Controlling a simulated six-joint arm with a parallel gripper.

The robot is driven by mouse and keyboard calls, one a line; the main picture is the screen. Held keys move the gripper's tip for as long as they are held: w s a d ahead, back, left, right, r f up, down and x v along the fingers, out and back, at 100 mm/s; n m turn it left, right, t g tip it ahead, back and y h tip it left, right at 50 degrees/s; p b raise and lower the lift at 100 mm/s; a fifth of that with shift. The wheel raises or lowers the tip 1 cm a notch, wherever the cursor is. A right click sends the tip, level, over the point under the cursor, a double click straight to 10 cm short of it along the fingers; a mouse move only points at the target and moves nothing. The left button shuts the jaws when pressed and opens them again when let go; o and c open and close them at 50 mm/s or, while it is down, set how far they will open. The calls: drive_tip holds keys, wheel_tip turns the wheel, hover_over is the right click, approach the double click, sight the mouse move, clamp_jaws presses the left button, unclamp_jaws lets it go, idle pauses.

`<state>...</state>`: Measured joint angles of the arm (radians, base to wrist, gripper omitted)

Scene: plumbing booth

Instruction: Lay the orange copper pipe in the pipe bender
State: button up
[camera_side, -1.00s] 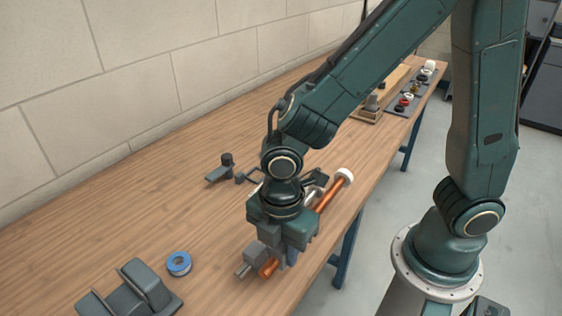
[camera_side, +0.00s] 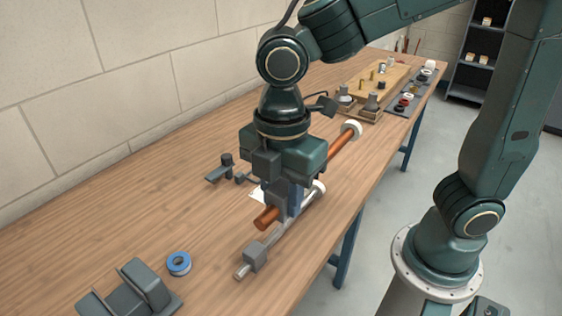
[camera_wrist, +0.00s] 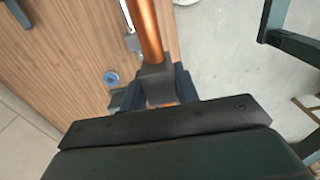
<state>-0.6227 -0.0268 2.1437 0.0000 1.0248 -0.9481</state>
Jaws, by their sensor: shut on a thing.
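The orange copper pipe (camera_side: 343,146) has a white far end and is held clear above the table, slightly tilted in the picture. My gripper (camera_side: 284,203) points down and is shut on it near its near end. In the wrist view, the pipe (camera_wrist: 147,30) runs up from between my fingers (camera_wrist: 158,85). A dark grey block with two raised cheeks and a groove (camera_side: 127,291) stands at the lower left, apart from the pipe; it looks like the pipe bender. Its lower part is cut off by the frame.
A silver pipe (camera_side: 283,232) lies below the copper pipe, with a grey block (camera_side: 256,257). Blue tape (camera_side: 179,263) lies near the grooved block. A dark clamp-like part (camera_side: 222,168) sits behind. Fittings (camera_side: 407,98) stand at the far end. The left tabletop is clear.

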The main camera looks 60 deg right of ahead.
drive_tip(key=shift+w, duration=0.15)
idle(0.4)
drive_tip(key=w+d+f, duration=0.6)
drive_tip(key=w+d, duration=0.5)
drive_tip(key=w, duration=0.1)
drive_tip(key=w+d+f, duration=0.6)
drive_tip(key=w+d, duration=0.5)
drive_tip(key=w, duration=0.1)
drive_tip(key=shift+w+d+f, duration=0.15)
drive_tip(key=shift+d+f, duration=0.15)
drive_tip(key=shift+f, duration=0.1)
drive_tip(key=shift+f, duration=0.2)
drive_tip(key=shift+f, duration=3.1)
drive_tip(key=shift+f, duration=0.2)
